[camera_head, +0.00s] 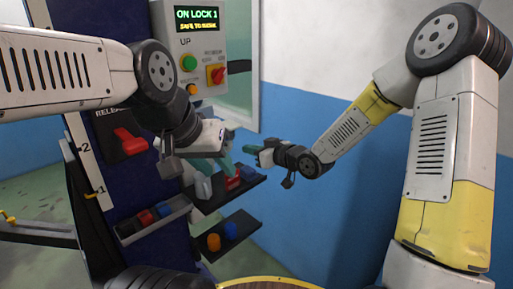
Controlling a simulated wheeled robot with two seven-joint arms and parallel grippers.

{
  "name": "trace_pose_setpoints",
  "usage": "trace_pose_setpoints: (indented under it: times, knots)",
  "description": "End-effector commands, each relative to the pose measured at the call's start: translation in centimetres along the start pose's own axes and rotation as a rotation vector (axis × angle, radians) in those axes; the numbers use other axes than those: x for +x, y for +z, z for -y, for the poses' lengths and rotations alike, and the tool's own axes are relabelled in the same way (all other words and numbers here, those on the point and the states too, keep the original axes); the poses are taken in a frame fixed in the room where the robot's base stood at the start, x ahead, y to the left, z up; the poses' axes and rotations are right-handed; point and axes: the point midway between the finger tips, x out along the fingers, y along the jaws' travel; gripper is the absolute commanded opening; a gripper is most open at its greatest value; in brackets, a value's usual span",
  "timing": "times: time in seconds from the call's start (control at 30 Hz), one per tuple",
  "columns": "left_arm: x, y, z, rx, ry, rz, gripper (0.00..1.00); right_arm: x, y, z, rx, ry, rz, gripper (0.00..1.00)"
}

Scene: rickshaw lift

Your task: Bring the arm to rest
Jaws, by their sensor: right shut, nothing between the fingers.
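My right arm (342,135) comes in from the right, bent at a large joint, with white and yellow links. It reaches left across the blue wall. My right gripper (254,152) is at its end, small and teal-tipped, shut and empty, just above the upper shelf. My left arm (60,72) comes in from the left in front of the column. My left gripper (212,174) is by the left end of the upper shelf, partly covered by its own wrist. Whether its fingers are open or touch anything is unclear.
A dark blue column (150,215) carries a control panel (192,45) reading "ON LOCK 1" and a red release lever (130,140). Dark shelves hold small red, blue and orange pieces: the upper shelf (207,206), lower shelf (214,256) and left tray (128,236). The blue wall (310,225) is bare.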

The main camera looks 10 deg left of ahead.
Motion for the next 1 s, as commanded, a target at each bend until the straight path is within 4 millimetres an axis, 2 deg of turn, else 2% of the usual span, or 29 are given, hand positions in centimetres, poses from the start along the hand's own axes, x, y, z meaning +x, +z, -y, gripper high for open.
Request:
trace_pose_setpoints:
  times: [0.17,0.27,0.37,0.43,0.6,0.77,0.9,1.0]
  knots:
    - [0.0,0.0,0.0,0.0,0.0,0.0,0.36,-0.7,-0.1,-0.6,-0.015,0.027,0.037,0.0]
    - [0.0,0.0,0.0,0.0,0.0,0.0,0.36,-2.6,-0.4,-2.1,-0.038,0.091,0.121,0.0]
    - [0.0,0.0,0.0,0.0,0.0,0.0,0.36,-6.1,-0.8,-4.2,-0.048,0.196,0.238,0.0]
    - [0.0,0.0,0.0,0.0,0.0,0.0,0.36,-9.2,-1.3,-5.4,-0.037,0.277,0.319,0.0]
    - [0.0,0.0,0.0,0.0,0.0,0.0,0.36,-17.7,-2.4,-6.6,0.052,0.456,0.473,0.0]
    - [0.0,0.0,0.0,0.0,0.0,0.0,0.36,-26.0,-2.9,-5.0,0.203,0.578,0.569,0.0]
    - [0.0,0.0,0.0,0.0,0.0,0.0,0.36,-32.1,-2.7,-1.5,0.365,0.622,0.617,0.0]
    - [0.0,0.0,0.0,0.0,0.0,0.0,0.36,-35.2,-2.3,1.2,0.469,0.618,0.636,0.0]
